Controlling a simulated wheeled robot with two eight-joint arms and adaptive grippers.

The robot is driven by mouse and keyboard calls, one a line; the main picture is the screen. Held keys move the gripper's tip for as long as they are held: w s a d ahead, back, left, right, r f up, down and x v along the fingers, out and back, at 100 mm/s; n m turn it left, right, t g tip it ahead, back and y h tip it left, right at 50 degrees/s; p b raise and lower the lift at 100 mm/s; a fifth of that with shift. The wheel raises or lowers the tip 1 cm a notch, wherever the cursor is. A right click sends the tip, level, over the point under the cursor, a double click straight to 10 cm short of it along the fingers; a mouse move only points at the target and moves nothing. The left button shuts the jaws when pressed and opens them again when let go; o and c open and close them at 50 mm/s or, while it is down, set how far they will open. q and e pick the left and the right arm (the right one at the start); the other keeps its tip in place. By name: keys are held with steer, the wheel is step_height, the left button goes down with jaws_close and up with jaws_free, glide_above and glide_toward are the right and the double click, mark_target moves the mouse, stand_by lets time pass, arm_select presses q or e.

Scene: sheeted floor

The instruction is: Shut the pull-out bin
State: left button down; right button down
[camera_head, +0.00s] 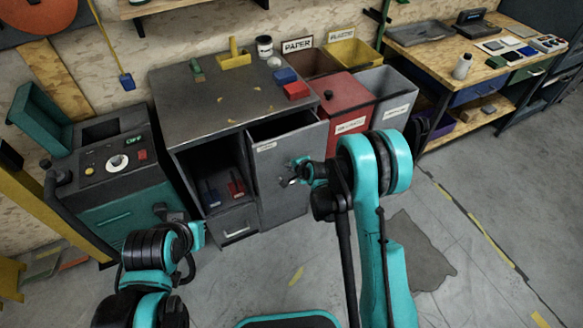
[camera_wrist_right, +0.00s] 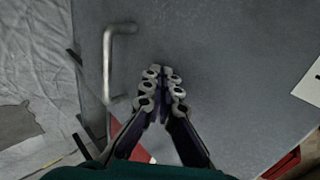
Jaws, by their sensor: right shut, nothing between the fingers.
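The pull-out bin (camera_head: 289,173) is a tall grey front panel with a small label, standing out from the grey cabinet (camera_head: 225,92). A dark gap into the bin shows behind its top edge. My right gripper (camera_head: 291,181) is shut and empty, in front of this panel. In the right wrist view the shut fingertips (camera_wrist_right: 163,72) point at the plain grey face (camera_wrist_right: 215,65), beside a bent metal handle (camera_wrist_right: 107,70) on the left. Whether they touch the panel I cannot tell. My left arm is folded at the lower left; its fingers cannot be made out.
A red bin (camera_head: 343,102) and a grey bin (camera_head: 390,92) stand right of the cabinet. A teal machine (camera_head: 112,165) stands to its left. A workbench (camera_head: 440,55) is at the back right. The concrete floor (camera_head: 470,270) at right is clear.

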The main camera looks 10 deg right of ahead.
steer(key=w+a, duration=0.3)
steer(key=w, duration=0.6)
steer(key=shift+a, duration=0.2)
